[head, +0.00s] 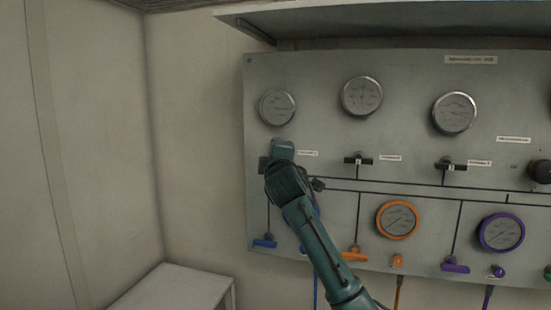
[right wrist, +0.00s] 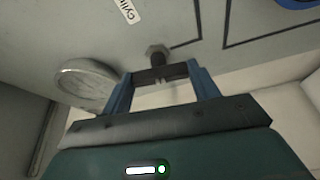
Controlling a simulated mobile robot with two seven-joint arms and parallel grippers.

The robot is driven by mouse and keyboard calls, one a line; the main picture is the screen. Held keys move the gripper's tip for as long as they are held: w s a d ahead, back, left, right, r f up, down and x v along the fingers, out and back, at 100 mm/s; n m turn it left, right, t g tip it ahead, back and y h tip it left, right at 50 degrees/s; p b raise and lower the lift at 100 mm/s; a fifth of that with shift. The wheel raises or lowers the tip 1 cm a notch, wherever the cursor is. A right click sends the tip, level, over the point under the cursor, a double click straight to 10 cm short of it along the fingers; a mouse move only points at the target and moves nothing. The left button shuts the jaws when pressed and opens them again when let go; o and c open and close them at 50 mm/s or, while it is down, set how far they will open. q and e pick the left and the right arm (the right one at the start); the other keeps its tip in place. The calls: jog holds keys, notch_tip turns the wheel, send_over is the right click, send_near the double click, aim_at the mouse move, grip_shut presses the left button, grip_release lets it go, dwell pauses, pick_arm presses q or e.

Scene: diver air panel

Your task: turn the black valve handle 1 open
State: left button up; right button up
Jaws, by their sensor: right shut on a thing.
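The panel (head: 330,125) is a grey plate on the wall. The black valve handle 1 (head: 263,164) is at the panel's left, below the leftmost gauge; my gripper hides most of it in the head view. In the right wrist view, the black handle (right wrist: 160,76) lies crosswise between the fingers, with a bolt-like stem behind it. My right gripper (right wrist: 159,82) is shut on this handle, one blue finger at each end. In the head view, my right gripper (head: 281,155) covers that spot. My left gripper is not in view.
Other black valve handles (head: 358,161) (head: 450,167) sit to the right. Blue (head: 265,241), orange (head: 355,255) and purple (head: 455,265) handles are lower on the panel. A shelf (head: 390,22) juts out above. A white bench (head: 175,289) stands at lower left.

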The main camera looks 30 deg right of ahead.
jog(key=o, duration=1)
jog(key=b+v, duration=0.3)
jog(key=v, duration=1)
jog(key=shift+a, duration=0.1)
jog(key=shift+f, duration=0.1)
